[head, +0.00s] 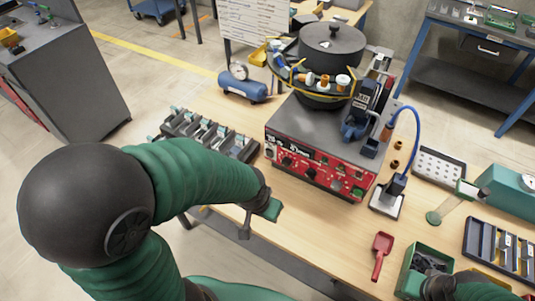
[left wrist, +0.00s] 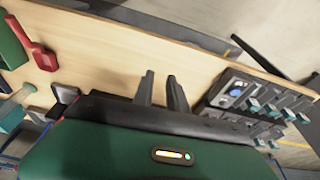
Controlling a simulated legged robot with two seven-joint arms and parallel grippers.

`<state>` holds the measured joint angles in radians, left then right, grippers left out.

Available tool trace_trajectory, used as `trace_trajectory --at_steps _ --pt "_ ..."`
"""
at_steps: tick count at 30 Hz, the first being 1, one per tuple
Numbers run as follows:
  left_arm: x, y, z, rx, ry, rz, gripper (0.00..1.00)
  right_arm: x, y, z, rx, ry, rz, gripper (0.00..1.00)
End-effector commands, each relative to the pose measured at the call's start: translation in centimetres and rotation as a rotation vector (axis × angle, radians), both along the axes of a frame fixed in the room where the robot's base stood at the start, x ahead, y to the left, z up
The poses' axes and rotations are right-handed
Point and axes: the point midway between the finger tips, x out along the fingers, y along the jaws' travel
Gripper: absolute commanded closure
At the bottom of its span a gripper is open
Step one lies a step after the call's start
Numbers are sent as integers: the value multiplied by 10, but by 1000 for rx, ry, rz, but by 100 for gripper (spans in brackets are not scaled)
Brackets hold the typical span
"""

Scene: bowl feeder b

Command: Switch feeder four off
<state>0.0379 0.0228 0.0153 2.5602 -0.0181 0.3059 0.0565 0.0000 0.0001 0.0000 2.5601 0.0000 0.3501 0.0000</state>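The bowl feeder has a dark lidded bowl (head: 331,45) on a grey base with a red control panel (head: 318,172). The panel carries several knobs and small green parts; its labels are too small to read, so I cannot tell which control is feeder four's. My left gripper (head: 258,222) is in front of and left of the panel, near the table's front edge, touching nothing I can see. In the left wrist view its two fingers (left wrist: 162,92) stand apart with nothing between them. My right gripper (head: 438,288) is at the green bin, its fingers hidden.
A dark rack of blocks with teal tops (head: 207,135) lies left of the feeder. A blue air tank (head: 243,85) stands behind it. A red scoop (head: 381,255), the green bin (head: 412,259) and a white perforated tray (head: 440,167) are at right. Bare table lies before the panel.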

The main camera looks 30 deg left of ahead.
Motion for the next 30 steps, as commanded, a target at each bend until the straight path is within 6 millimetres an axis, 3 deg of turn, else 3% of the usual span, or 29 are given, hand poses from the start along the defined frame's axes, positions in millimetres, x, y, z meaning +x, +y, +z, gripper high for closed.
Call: trace_trajectory --at_steps 1,3,9,15,20,30 --pt "5 10 1 -6 -16 66 90 0 0 7 0 0 0 100" --pt "17 29 -2 -31 -64 210 99 0 0 16 0 0 0 100" --pt "54 84 -9 -281 -271 752 100 0 0 44 0 0 0 100" --pt "78 110 4 -653 -434 1167 100 0 0 61 0 0 0 100" --pt "86 117 13 -802 -484 1292 100 0 0 64 0 0 0 100" --pt "89 118 11 -811 -488 1299 100 0 0 60 0 0 0 100"
